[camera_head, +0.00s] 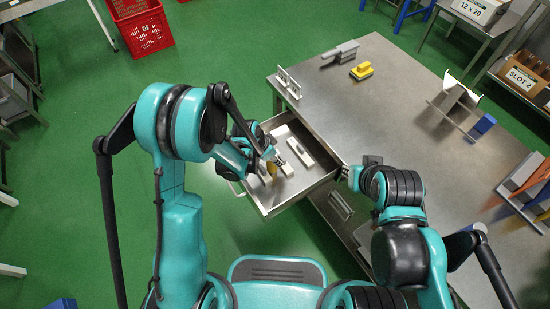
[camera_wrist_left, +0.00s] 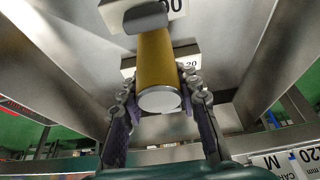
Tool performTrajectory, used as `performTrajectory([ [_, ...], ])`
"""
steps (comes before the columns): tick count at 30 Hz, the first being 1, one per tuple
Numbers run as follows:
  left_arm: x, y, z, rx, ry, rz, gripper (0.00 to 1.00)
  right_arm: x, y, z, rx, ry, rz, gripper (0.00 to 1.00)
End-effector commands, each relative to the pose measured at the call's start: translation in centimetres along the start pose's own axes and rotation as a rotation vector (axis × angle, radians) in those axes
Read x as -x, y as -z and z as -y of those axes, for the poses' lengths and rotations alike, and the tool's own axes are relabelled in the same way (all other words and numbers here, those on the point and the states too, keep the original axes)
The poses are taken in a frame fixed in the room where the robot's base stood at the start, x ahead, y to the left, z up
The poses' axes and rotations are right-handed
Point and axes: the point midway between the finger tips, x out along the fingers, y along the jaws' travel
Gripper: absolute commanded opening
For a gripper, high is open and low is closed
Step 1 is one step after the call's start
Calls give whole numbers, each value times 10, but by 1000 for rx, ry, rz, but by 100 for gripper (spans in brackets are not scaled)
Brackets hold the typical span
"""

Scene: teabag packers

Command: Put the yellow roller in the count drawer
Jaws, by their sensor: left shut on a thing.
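The yellow roller (camera_wrist_left: 156,62) is held between the fingers of my left gripper (camera_wrist_left: 160,98), its pale round end toward the camera. In the head view my left gripper (camera_head: 268,166) is over the open drawer (camera_head: 302,194) of the steel table, with only a bit of the roller (camera_head: 271,168) showing. I cannot tell whether the roller touches the drawer floor. My right gripper (camera_head: 344,172) is at the drawer's right edge by the table; its fingers are too small to judge.
Pale blocks (camera_head: 300,152) lie in the drawer. On the steel table (camera_head: 400,125) stand a white rack (camera_head: 288,84), a grey block (camera_head: 341,52) and a yellow handled block (camera_head: 361,70). A red crate (camera_head: 142,28) is on the floor. The middle of the tabletop is clear.

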Motion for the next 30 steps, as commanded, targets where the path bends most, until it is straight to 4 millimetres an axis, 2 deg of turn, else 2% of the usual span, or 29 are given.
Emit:
performTrajectory([
  [3, -4, -2, 0, 0, 0, 0, 0, -4, -3, 0, 0, 0, 0, 19],
  [4, -3, -1, 0, 0, 0, 0, 39, -3, -2, 0, 0, 0, 0, 19],
  [6, -3, -1, 0, 0, 0, 0, 52, -3, -2, 0, 0, 0, 0, 19],
  [14, -2, -1, 0, 0, 0, 0, 52, -2, -2, 0, 0, 0, 0, 19],
  [18, 5, 1, 0, 1, 0, 0, 52, 3, 2, 0, 0, 0, 0, 19],
  [20, 14, 1, 0, 1, 1, 0, 52, 6, 4, 0, 0, 0, 0, 19],
  [30, 90, 1, 0, 3, 0, 0, 52, 29, 21, 0, 0, 0, 0, 19],
])
